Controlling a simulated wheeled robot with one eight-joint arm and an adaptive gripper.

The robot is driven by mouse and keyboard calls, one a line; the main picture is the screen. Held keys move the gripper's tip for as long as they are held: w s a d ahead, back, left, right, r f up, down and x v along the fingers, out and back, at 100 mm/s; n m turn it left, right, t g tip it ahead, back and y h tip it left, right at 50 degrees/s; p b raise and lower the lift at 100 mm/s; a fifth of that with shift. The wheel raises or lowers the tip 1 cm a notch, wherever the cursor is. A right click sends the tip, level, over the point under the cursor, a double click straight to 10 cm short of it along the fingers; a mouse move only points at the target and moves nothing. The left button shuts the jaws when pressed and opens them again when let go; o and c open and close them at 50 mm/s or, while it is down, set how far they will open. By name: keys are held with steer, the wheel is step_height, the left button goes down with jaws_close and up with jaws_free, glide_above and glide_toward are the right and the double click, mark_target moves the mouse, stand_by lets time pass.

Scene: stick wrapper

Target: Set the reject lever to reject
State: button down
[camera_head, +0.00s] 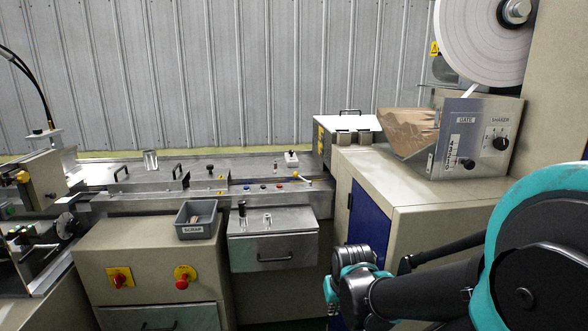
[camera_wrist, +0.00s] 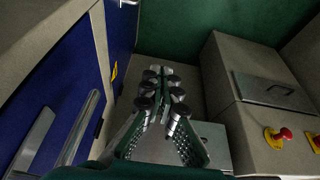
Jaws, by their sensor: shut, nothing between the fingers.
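I cannot tell for sure which control is the reject lever. A small lever with a yellow tip (camera_head: 303,179) sits on the right end of the steel deck in the head view. A black-knobbed post (camera_head: 242,208) stands on the steel shelf in front of it. Neither shows clearly in the wrist view. My gripper (camera_wrist: 161,73) points away from the wrist camera, its fingers together and empty. It is low between the blue panel and the beige cabinet, apart from both levers. In the head view my arm fills the lower right, and the fingertips cannot be made out.
A grey scrap bin (camera_head: 197,229) stands on the left cabinet, above a red button (camera_head: 184,276) and a red knob (camera_head: 121,278). A blue cabinet panel (camera_wrist: 48,85) flanks the gripper. Space above the deck is open.

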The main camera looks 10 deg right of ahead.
mark_target(295, 173)
steer(key=shift+w, duration=0.25)
steer(key=shift+w, duration=0.1)
steer(key=w+a+r+m+t+h, duration=0.1)
steer(key=w+a+r, duration=0.1)
steer(key=w+r, duration=0.7)
steer(key=w+a+r+m+t+h, duration=0.1)
steer(key=w+r, duration=0.8)
steer(key=w, duration=1.2)
steer(key=w+a+r+m+t+h, duration=0.1)
steer(key=w+a+r, duration=0.3)
steer(key=w+r, duration=0.6)
steer(key=w+m+t, duration=0.1)
steer(key=w, duration=0.4)
steer(key=shift+w+t, duration=0.3)
steer(key=shift+t, duration=0.1)
steer(key=shift+w, duration=0.1)
steer(key=x, duration=1.3)
steer(key=shift+w+d+f, duration=0.2)
steer(key=shift+d+f, duration=0.05)
